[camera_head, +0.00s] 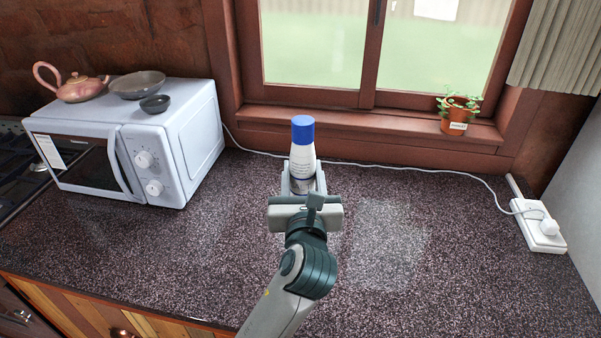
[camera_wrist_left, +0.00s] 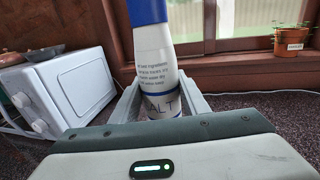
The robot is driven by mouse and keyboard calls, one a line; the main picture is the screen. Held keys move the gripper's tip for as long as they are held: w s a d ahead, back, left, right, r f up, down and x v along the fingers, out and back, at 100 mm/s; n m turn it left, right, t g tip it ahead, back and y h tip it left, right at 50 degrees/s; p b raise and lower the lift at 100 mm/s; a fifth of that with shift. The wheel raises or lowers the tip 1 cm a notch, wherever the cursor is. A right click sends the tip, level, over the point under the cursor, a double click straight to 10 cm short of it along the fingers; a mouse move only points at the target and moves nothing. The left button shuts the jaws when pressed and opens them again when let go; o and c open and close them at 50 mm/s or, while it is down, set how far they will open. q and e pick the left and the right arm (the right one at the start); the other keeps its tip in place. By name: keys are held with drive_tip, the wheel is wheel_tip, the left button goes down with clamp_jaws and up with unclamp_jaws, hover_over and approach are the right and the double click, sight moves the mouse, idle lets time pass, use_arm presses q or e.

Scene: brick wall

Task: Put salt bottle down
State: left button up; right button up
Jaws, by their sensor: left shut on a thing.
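The salt bottle (camera_head: 302,150) is white with a blue cap and stands upright between the fingers of my left gripper (camera_head: 303,182). In the left wrist view the bottle (camera_wrist_left: 157,65) shows printed text and part of the word SALT, and the gripper fingers (camera_wrist_left: 160,100) close on its lower part from both sides. The bottle is over the dark speckled counter (camera_head: 385,225). Its base is hidden behind my gripper, so I cannot tell whether it touches the counter. My right gripper is in neither view.
A white microwave (camera_head: 190,135) stands at the left with a pink teapot (camera_head: 75,88) and bowls (camera_head: 137,85) on top. A potted plant (camera_head: 457,120) is on the windowsill. A white cable leads to a power strip (camera_head: 540,228) at the right. Counter on both sides of my gripper is clear.

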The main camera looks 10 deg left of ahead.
use_arm(q)
drive_tip(key=shift+s+a+f, duration=0.1)
drive_tip(key=shift+a+f, duration=0.15)
drive_tip(key=shift+a, duration=0.05)
drive_tip(key=s+a+f+m+h, duration=0.2)
drive_tip(key=s+a+f, duration=0.5)
drive_tip(key=a, duration=0.4)
drive_tip(key=shift+s+a+h, duration=0.3)
drive_tip(key=shift+s+h, duration=0.15)
drive_tip(key=shift+h, duration=0.15)
